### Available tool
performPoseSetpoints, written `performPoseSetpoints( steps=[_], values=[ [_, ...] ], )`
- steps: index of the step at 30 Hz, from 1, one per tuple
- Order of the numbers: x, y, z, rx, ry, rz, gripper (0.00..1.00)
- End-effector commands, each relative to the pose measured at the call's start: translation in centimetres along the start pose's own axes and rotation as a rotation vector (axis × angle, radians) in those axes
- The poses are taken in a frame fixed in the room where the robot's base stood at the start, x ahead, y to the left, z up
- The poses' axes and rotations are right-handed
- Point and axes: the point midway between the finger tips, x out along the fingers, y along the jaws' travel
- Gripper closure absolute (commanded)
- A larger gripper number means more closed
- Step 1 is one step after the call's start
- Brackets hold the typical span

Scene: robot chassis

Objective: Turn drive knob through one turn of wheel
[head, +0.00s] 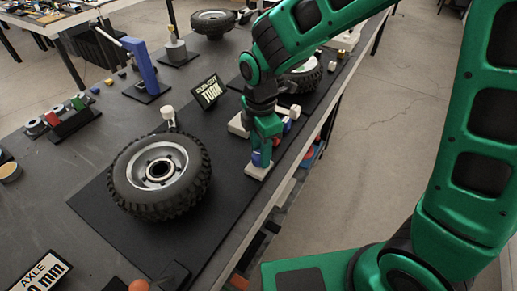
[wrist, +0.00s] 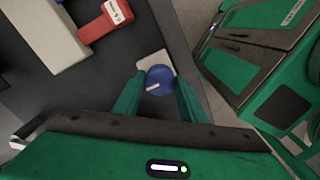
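The drive knob is a blue round knob (wrist: 160,80) with a white mark on top, on a pale base plate (wrist: 153,61). It also shows low beneath my gripper in the head view (head: 257,159). My gripper (wrist: 160,84) points down at it, one green finger on each side. In the wrist view the fingertips meet the knob's edges with no clear gap. The wheel (head: 160,172) is a black knobbly tyre with a silver rim, lying flat on a dark mat left of my gripper. A white block (head: 168,114) stands behind it.
A "TURN" sign (head: 208,92) stands behind the wheel. A red block (wrist: 105,20) and a pale block (wrist: 45,35) lie near the knob. An axle sign (head: 42,272) is at front left. The bench edge is close to the knob's right.

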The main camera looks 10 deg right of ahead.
Motion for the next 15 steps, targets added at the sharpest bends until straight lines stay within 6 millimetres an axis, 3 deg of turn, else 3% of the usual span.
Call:
performPoseSetpoints(
  steps=[15],
  values=[
    [-0.18, 0.42, -0.11, 0.089, 0.003, 0.011, 0.85]
  ],
)
